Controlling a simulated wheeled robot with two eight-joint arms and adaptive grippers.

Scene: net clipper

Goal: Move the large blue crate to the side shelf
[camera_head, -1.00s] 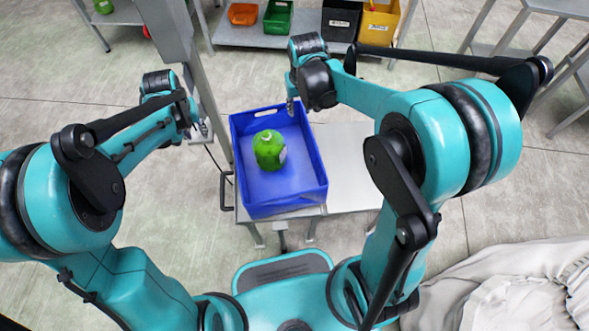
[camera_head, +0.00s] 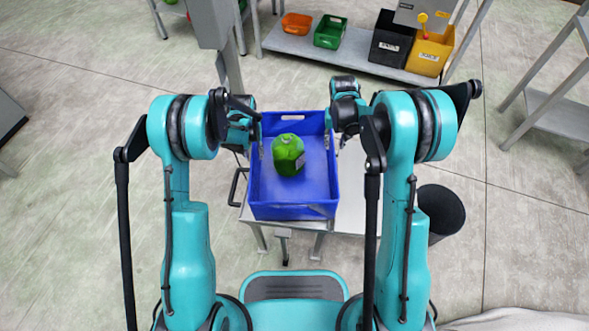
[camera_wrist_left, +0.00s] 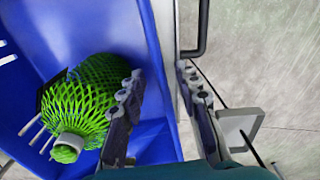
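The large blue crate (camera_head: 293,212) stands on a small grey metal table, with a green net-wrapped round item (camera_head: 288,154) inside it. My left gripper (camera_head: 258,138) is at the crate's left wall. In the left wrist view my left gripper (camera_wrist_left: 160,78) is open, one finger inside the crate (camera_wrist_left: 150,40) and one outside, with the wall between them. The green item (camera_wrist_left: 80,100) lies near the inner finger. My right gripper (camera_head: 328,132) is at the crate's right wall; its fingers are too small and partly hidden to judge.
A low grey shelf (camera_head: 340,59) at the back holds orange, green, black and yellow bins. Another grey shelf (camera_head: 560,112) stands at the right. A black bin (camera_head: 441,208) is right of the table (camera_head: 352,190). The floor at left is mostly clear.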

